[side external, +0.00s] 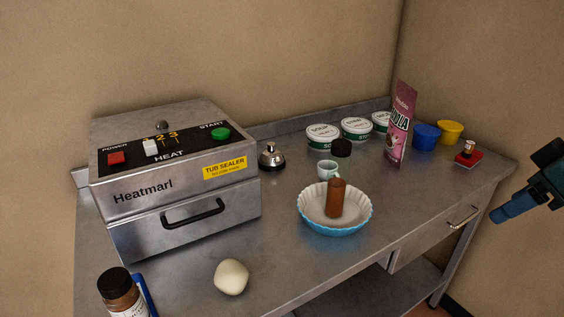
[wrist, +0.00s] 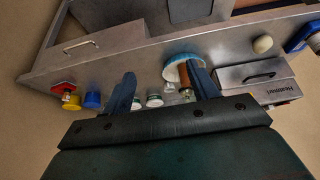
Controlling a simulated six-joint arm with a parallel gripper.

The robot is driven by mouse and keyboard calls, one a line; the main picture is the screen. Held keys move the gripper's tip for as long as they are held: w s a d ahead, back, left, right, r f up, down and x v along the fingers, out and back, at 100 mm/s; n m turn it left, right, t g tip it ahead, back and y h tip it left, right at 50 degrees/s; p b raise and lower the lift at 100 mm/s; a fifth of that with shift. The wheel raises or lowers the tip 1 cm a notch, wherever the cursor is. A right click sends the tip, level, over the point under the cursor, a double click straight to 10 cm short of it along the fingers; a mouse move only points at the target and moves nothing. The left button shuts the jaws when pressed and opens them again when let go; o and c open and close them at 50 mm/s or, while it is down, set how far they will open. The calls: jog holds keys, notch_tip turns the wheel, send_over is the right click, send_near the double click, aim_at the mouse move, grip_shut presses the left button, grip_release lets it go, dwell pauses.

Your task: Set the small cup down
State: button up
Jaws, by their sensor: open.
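The small pale cup (side external: 327,169) stands upright on the steel bench (side external: 290,262), just behind the blue and white fluted bowl (side external: 308,218). It is beside a clear jar with a dark lid (side external: 342,148), which partly overlaps it. My gripper (side external: 508,207) is at the far right of the side view, off the bench's right end and well away from the cup. In the wrist view my gripper (wrist: 164,80) shows two blue fingers spread apart with nothing held between them. The cup is too small to make out surely in the wrist view.
A reddish-brown cylinder (side external: 335,199) stands in the bowl. The tub sealer (side external: 180,195) fills the left, with a bell (side external: 271,156) beside it. Tubs (side external: 322,137), a pink bag (side external: 398,125), and blue (side external: 426,137) and yellow pots (side external: 450,131) line the back. The front right is clear.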

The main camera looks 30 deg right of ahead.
jog(key=c, duration=0.5)
jog(key=shift+o, duration=0.2)
jog(key=shift+w, duration=0.15)
jog(key=w+r, duration=0.3)
jog(key=w, duration=1.7)
jog(key=w+d+f, duration=0.1)
jog(key=w+f, duration=0.4)
jog(key=w, duration=0.5)
jog(key=w+d+f+g, duration=0.1)
jog(key=w+f, duration=0.5)
jog(key=w, duration=0.3)
jog(key=shift+w+d, duration=0.15)
jog(key=shift+w, duration=0.2)
